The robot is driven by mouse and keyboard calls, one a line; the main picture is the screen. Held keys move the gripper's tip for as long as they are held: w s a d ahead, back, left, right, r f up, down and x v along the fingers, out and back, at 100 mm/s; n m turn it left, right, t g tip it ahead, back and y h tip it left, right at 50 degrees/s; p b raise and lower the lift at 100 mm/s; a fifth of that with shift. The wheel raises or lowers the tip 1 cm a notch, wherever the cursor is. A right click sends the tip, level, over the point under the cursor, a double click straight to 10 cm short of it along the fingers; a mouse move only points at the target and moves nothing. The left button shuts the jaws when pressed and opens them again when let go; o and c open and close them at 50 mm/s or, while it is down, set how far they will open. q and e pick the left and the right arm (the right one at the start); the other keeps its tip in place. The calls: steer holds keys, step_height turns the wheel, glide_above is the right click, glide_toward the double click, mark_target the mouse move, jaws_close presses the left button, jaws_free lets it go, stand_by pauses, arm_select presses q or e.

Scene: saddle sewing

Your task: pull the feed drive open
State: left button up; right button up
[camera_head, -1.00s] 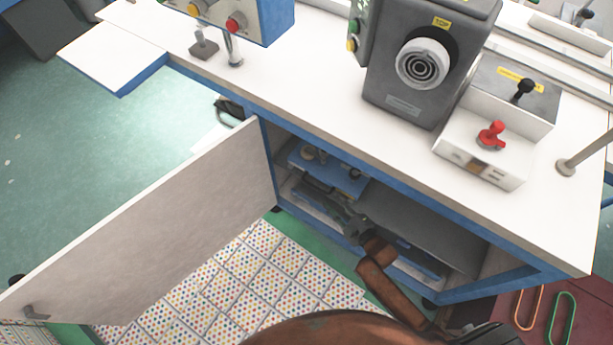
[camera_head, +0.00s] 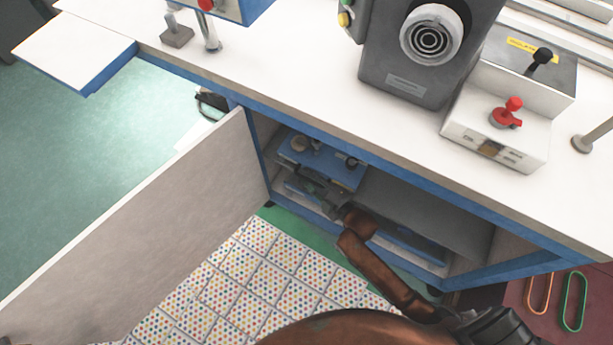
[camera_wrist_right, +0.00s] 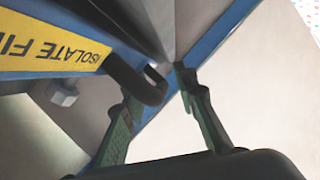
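The open cabinet under the white bench holds a blue-topped unit (camera_head: 330,162), which looks like the feed drive; I cannot be sure. Round fittings stand on its top. My right gripper (camera_head: 312,182) reaches into the cabinet at the unit's near left side. In the right wrist view, a dark bent handle (camera_wrist_right: 125,78) sticks out beside a yellow "ISOLATE FI..." label (camera_wrist_right: 50,50). The two fingers of my right gripper (camera_wrist_right: 158,84) are apart, with the handle's hooked end between them. I cannot tell whether they touch it. My left gripper is out of view.
The cabinet door (camera_head: 140,235) stands open on the left. A grey panel (camera_head: 415,205) lies right of the blue-topped unit. The bench top (camera_head: 290,70) is above my arm. Dotted tiles (camera_head: 230,285) cover the floor in front.

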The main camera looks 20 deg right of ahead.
jaws_close()
stand_by(0.3)
steer(key=shift+w+r, duration=0.1)
stand_by(0.4)
